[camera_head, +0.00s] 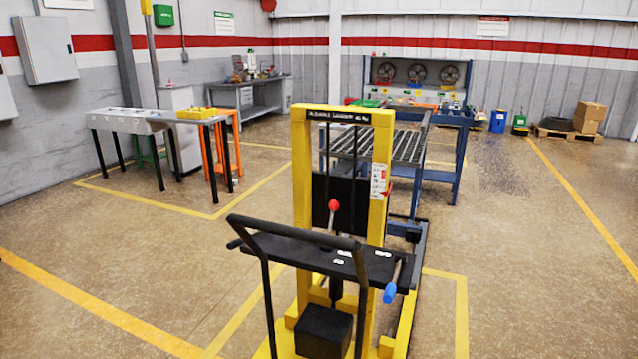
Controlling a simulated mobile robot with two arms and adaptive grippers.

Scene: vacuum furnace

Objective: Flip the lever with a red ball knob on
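The lever's red ball knob (333,205) stands up near the middle of the view, on a thin stalk in front of the yellow lift frame (300,170). The stalk goes down toward the black top panel (310,252) of the lift cart. A second handle with a blue grip (390,292) hangs at the right side of that panel. Neither of my grippers shows in the head view, and nothing touches the red knob.
A black push bar (290,228) rises in front of the panel. Behind the lift stands a blue roller table (405,145). Worktables (145,118) stand at the left. Open floor (130,265) lies left of the cart. Boxes (590,115) sit at the back right.

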